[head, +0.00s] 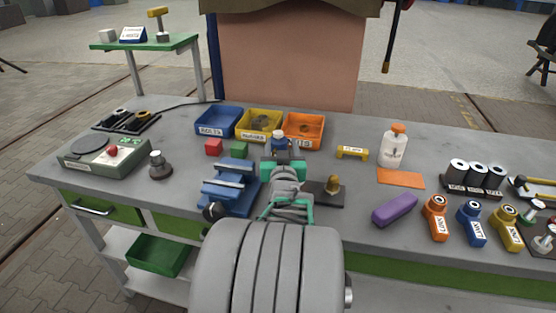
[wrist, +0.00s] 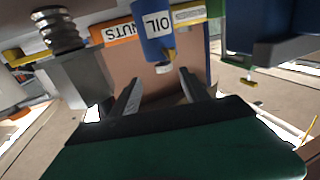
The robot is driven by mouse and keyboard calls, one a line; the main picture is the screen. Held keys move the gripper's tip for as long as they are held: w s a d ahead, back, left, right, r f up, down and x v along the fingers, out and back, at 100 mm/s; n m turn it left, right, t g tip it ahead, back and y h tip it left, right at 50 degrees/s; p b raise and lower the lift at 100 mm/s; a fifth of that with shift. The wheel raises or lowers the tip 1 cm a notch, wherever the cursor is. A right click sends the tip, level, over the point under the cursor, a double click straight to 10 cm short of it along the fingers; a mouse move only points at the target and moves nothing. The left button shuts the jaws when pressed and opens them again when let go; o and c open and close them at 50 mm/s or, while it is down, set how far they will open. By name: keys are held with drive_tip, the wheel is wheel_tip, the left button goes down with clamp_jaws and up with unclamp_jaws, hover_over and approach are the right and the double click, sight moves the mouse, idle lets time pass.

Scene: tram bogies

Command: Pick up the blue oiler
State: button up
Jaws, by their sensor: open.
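The blue oiler (head: 279,145), with a pale top, stands on the bench in front of the bins in the head view, partly hidden by my gripper (head: 284,163). The wrist view is turned upside down. There the oiler (wrist: 152,35) shows its white OIL label and its narrow tip, just beyond the fingertips and in line with the gap between them. My gripper (wrist: 160,82) is open, its two fingers apart with nothing between them. I cannot tell whether a finger touches the oiler.
Blue, yellow and orange bins (head: 304,130) stand close behind. A dark plate with a brass knob (head: 333,184) is right. A white bottle (head: 393,149) stands farther right.

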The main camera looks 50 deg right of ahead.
sight(278, 136)
drive_tip(key=x, duration=0.3)
drive_tip(key=p+x, duration=0.1)
drive_tip(key=x, duration=0.3)
drive_tip(key=shift+w+a, duration=0.2)
drive_tip(key=shift+w, duration=0.1)
clamp_jaws()
